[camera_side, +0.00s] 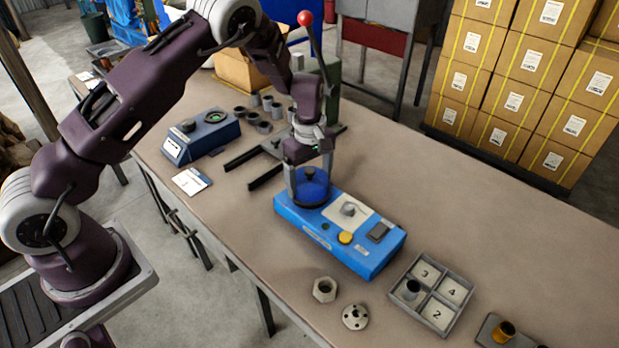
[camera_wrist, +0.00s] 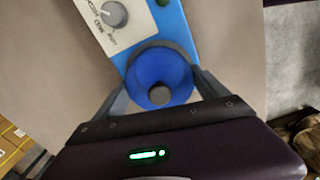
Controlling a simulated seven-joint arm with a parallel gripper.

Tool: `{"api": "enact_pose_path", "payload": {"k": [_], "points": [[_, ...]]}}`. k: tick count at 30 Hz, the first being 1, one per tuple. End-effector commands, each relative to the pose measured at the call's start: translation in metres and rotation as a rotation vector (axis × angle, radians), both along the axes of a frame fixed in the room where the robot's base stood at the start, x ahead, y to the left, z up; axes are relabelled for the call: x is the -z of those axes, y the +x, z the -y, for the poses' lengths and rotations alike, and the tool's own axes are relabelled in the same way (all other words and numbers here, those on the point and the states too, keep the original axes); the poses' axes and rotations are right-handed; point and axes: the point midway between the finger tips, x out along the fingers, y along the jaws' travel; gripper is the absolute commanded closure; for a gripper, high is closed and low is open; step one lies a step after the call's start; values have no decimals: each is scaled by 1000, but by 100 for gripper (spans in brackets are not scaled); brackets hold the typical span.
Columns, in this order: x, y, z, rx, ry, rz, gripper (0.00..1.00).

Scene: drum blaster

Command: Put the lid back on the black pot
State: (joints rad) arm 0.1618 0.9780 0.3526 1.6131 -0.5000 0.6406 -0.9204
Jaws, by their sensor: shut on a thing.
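A round blue lid (camera_side: 314,188) with a dark knob (camera_side: 310,174) is between the fingers of my gripper (camera_side: 309,196), over the left end of a blue machine (camera_side: 374,252). My gripper points down and is shut on the lid's sides. The wrist view also shows the lid (camera_wrist: 160,66), its knob (camera_wrist: 159,94) and a grey finger on each side. A dark ring shows just under the lid in the side view; the black pot is otherwise hidden. I cannot tell whether the lid rests on it or is held just above.
The machine top has a grey dial (camera_side: 349,209), a yellow button (camera_side: 345,238) and a dark switch (camera_side: 379,232). A numbered tray (camera_side: 463,311), a hex nut (camera_side: 325,289) and a flange (camera_side: 355,317) lie in front. A red-knobbed lever press (camera_side: 322,60) and grey cups (camera_side: 254,118) stand behind.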

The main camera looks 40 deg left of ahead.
Motion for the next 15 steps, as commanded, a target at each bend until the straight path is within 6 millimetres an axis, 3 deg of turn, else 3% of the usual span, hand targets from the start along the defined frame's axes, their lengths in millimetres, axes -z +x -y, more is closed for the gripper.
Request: {"api": "enact_pose_path", "payload": {"k": [8, 9, 11, 15], "points": [[0, 0, 0, 0, 0, 0, 62], [0, 0, 0, 0, 0, 0, 13], [0, 0, 0, 0, 0, 0, 1], [0, 0, 0, 0, 0, 0, 0]]}}
